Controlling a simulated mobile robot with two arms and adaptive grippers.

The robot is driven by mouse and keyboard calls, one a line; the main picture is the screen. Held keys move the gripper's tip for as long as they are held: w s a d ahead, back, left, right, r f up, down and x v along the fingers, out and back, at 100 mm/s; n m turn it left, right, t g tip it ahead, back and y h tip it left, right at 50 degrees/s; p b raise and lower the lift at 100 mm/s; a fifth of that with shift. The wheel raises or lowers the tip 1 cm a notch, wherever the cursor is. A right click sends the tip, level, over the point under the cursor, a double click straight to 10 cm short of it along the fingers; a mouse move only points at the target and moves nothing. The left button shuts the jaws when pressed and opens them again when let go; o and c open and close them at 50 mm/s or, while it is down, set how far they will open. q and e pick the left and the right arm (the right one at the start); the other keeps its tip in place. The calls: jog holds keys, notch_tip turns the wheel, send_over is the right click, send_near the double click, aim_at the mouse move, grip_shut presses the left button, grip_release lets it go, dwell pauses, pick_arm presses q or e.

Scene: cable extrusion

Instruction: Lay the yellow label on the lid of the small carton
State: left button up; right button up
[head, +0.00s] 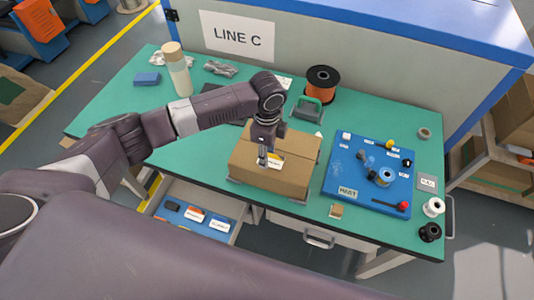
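A brown carton (297,146) stands on the green bench near its front edge, in the head view. My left gripper (263,161) points down over the carton, close to its surface. A small white label with a yellow part (275,162) shows right beside the fingertips. I cannot tell whether it lies on the carton or is held, nor whether the fingers are open or shut. A much smaller brown box (336,211) sits at the bench's front edge, right of the carton. My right gripper is not in view.
An open drawer (236,236) below the bench holds a blue-lined tray with white and orange cards. A blue board (343,181) with small parts is right of the carton. An orange spool (322,84) and green-handled tool (307,111) stand behind. A bottle (177,72) stands back left.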

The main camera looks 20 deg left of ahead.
pick_arm(q)
jog(key=shift+f, duration=0.6)
jog(key=o, duration=0.8)
notch_tip(320, 180, up, 12)
dwell(0.3)
dwell(0.8)
